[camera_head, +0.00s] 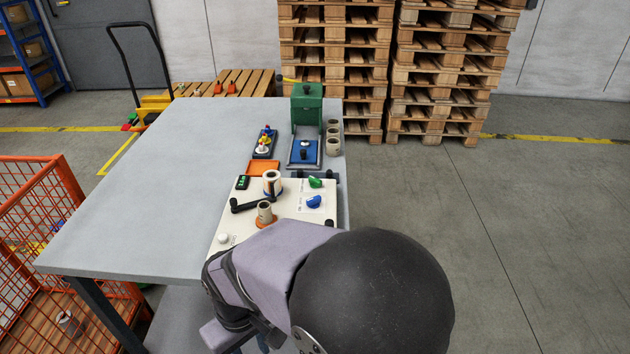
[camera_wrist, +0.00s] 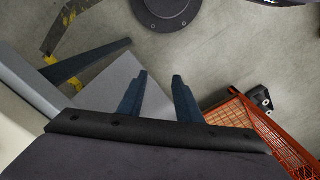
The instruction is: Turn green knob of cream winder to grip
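The cream winder (camera_head: 290,212) is a flat panel on the near right part of the grey table. Its green knob (camera_head: 315,182) sits near the panel's far right corner, above a blue knob (camera_head: 313,202). A cream label roll (camera_head: 271,183) and a smaller roll on an orange disc (camera_head: 265,214) stand on the panel. My gripper (camera_wrist: 160,76) shows in the wrist view with its two dark fingers apart and nothing between them. It points at the floor, away from the knob.
A green press (camera_head: 307,107), an orange tray (camera_head: 264,167) and several small rolls (camera_head: 333,146) stand beyond the winder. The table's left side (camera_head: 130,200) is clear. An orange mesh cage (camera_head: 40,205) stands at the left. Pallet stacks (camera_head: 335,65) stand behind.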

